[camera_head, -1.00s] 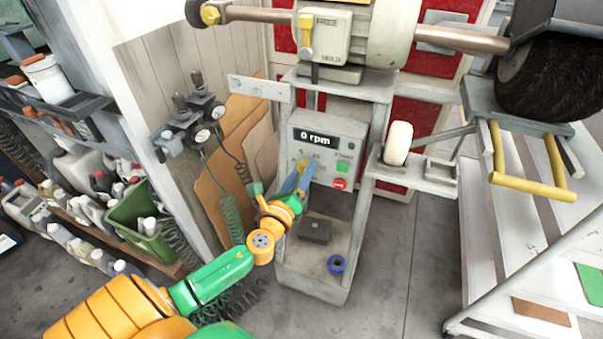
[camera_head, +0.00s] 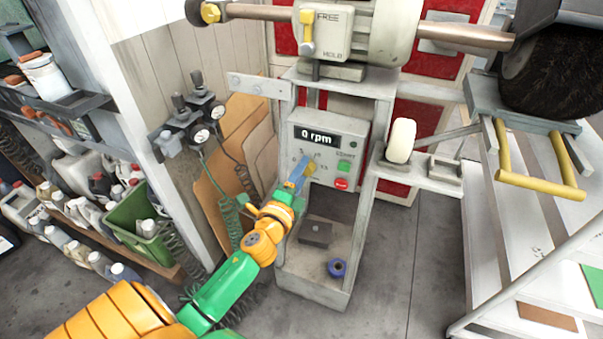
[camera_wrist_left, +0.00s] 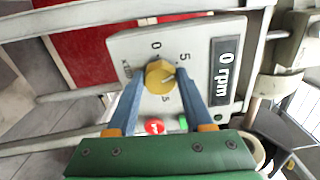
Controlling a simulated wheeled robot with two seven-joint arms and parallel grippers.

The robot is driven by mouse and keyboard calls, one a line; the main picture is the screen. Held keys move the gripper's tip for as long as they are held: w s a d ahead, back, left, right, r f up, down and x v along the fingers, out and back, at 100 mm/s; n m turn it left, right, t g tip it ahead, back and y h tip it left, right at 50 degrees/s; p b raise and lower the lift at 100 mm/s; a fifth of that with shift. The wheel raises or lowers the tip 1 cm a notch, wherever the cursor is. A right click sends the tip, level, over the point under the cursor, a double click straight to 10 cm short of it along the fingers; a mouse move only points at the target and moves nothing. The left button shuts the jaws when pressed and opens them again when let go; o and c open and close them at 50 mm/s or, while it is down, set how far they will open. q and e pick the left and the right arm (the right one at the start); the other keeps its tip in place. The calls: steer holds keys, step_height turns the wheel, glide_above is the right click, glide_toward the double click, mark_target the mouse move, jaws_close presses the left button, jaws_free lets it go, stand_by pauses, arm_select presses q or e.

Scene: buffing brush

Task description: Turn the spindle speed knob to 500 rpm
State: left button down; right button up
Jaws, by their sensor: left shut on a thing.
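The spindle speed knob (camera_wrist_left: 160,78) is a round yellow knob with a dark pointer mark, on the grey control panel (camera_wrist_left: 128,46). Scale marks with numbers stand around it. My left gripper (camera_wrist_left: 157,80) has its two blue fingers on opposite sides of the knob, shut on it. In the head view the left gripper (camera_head: 301,170) reaches the panel from the lower left and mostly hides the knob. The display (camera_head: 317,137) reads 0 rpm; it also shows in the left wrist view (camera_wrist_left: 225,72). My right gripper is not in view.
A green button (camera_head: 344,167) and a red button (camera_head: 341,184) sit on the panel right of the knob. A white roller (camera_head: 401,140) stands to the right.

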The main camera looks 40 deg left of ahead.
arm_select(q)
steer(key=shift+n, duration=0.6)
steer(key=shift+c, duration=1.5)
jaws_free()
steer(key=v, duration=0.7)
steer(key=shift+b, duration=0.4)
steer(key=shift+f, duration=0.1)
